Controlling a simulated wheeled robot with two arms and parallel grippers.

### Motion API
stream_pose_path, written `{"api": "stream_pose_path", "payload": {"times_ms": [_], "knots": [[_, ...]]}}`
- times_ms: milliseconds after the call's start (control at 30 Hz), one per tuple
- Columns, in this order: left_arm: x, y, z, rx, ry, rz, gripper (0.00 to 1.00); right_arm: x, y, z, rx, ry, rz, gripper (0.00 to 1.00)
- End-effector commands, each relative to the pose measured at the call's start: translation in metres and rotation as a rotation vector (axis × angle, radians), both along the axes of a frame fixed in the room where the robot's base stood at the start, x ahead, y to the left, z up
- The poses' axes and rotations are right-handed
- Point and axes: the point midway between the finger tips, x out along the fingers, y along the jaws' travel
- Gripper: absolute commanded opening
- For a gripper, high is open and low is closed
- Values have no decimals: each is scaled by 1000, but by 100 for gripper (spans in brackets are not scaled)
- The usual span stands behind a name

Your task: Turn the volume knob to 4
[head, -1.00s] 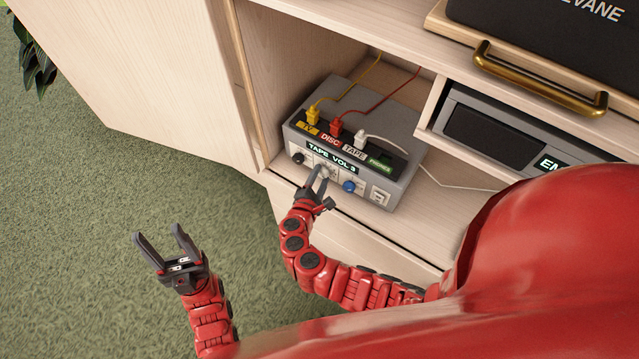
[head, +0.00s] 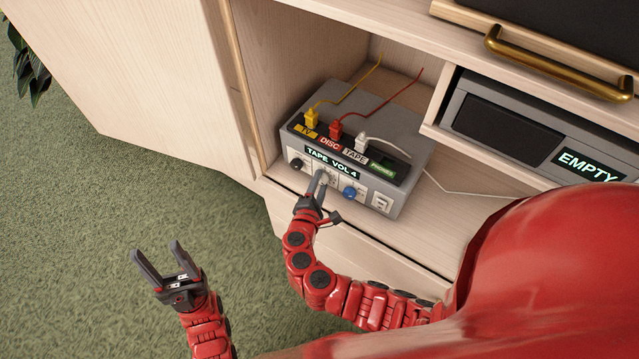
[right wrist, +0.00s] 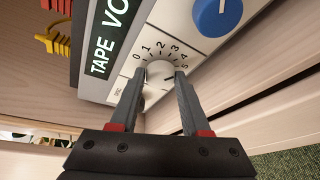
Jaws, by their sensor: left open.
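The grey audio box (head: 412,168) stands in the open cabinet bay. Its display (head: 333,163) reads "TAPE VOL 4". The pale volume knob (right wrist: 160,71) shows in the right wrist view, ringed by a printed scale with 0 to 5 legible. My right gripper (head: 321,180) is at the box's front face with one finger on each side of this knob, shut on it. The fingers partly cover the knob and scale. My left gripper (head: 157,258) is open and empty over the carpet.
A black knob (head: 298,163) and a blue knob (head: 350,191) flank the volume knob, with a switch (head: 381,202) further right. Yellow, red and white plugs sit on top. A deck labelled "EMPTY" (head: 590,166) is to the right.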

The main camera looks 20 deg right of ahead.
Motion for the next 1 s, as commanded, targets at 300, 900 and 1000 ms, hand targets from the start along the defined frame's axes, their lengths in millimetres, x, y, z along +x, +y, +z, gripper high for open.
{"api": "stream_pose_path", "payload": {"times_ms": [300, 900, 1000], "knots": [[0, 0, 0, 0, 0, 0, 57, 0, 0, 0, -1, 0, -1, 76], [0, 0, -7, 0, 0, 0, 57, -72, 50, 18, 1, 2, 10, 76], [0, 0, -8, 0, 0, 0, 57, -93, 63, 23, -1, 2, 9, 76]]}}
